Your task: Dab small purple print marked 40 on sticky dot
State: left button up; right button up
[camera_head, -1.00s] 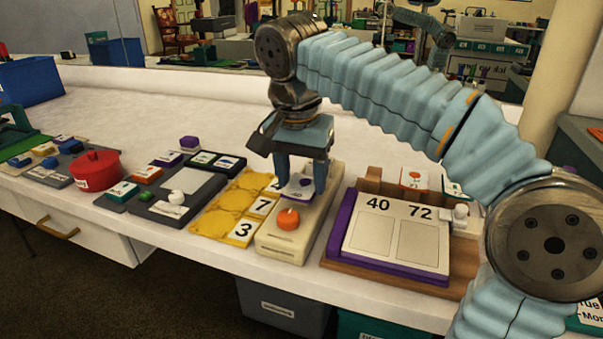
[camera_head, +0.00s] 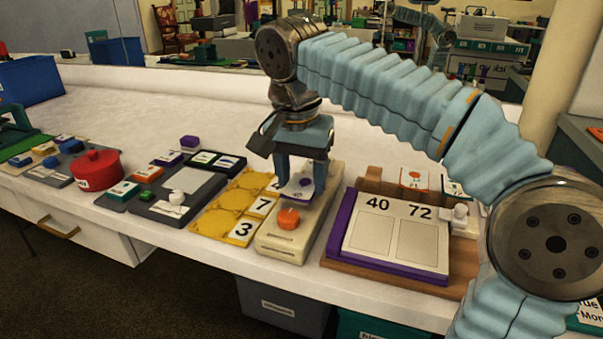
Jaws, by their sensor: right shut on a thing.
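My right gripper (camera_head: 303,178) points down and is shut on a small white print with a purple mark (camera_head: 297,190). It holds the print low over the far part of a long cream block (camera_head: 272,241). An orange round piece (camera_head: 288,218) sits on the near part of this block. I cannot tell whether the print touches the block, and no sticky dot can be made out under it. The number on the print is too small to read. A page (camera_head: 375,236) marked 40 and 72, with two blank frames, lies to the right. My left gripper is not in view.
Yellow tiles (camera_head: 224,203) with numbers lie left of the block. A wooden board (camera_head: 456,288) carries the page, with small cards (camera_head: 414,178) behind. A red pot (camera_head: 97,169) and grey trays stand farther left. The white table is clear at the back.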

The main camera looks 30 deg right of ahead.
jog(key=shift+r+p, duration=2)
jog(key=shift+p, duration=0.15)
jog(key=shift+r, duration=0.95)
